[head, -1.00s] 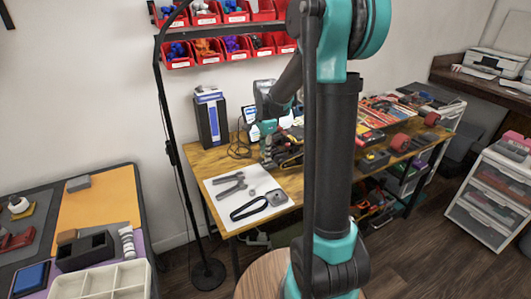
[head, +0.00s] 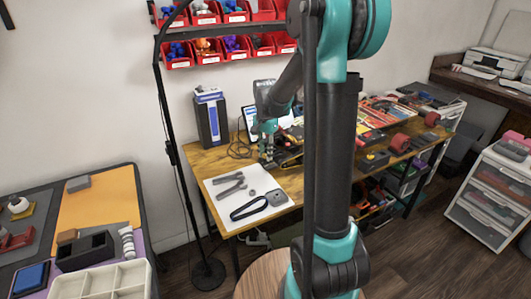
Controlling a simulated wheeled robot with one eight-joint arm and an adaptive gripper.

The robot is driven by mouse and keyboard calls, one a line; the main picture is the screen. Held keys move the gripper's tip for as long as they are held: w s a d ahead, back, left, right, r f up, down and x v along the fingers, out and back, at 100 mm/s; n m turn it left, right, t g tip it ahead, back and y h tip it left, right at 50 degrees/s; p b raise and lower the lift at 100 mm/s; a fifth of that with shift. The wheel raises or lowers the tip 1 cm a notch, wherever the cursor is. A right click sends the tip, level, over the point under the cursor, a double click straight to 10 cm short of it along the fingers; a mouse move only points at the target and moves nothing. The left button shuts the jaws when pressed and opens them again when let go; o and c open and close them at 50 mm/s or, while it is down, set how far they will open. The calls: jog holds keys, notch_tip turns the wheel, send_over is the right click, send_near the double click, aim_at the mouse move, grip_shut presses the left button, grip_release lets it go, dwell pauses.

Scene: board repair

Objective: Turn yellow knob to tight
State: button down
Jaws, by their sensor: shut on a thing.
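My gripper (head: 267,160) points down at the left part of the wooden workbench, just behind the white sheet. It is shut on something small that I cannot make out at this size. A dark machine or tool with orange-yellow parts (head: 290,156) lies just right of the gripper, partly behind my arm. I cannot pick out a yellow knob, and whether it is in the jaws is not visible.
A white sheet (head: 216,199) carries pliers (head: 231,188), a black looped strap (head: 247,208) and a grey block (head: 276,197). Red bins (head: 178,62) hang above. A lamp pole (head: 183,190) stands left of the bench.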

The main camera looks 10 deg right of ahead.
aim_at(265, 155)
jog(key=n, duration=0.3)
jog(key=shift+n, duration=2.2)
jog(key=c, duration=1.3)
grip_release()
notch_tip(265, 155, up, 12)
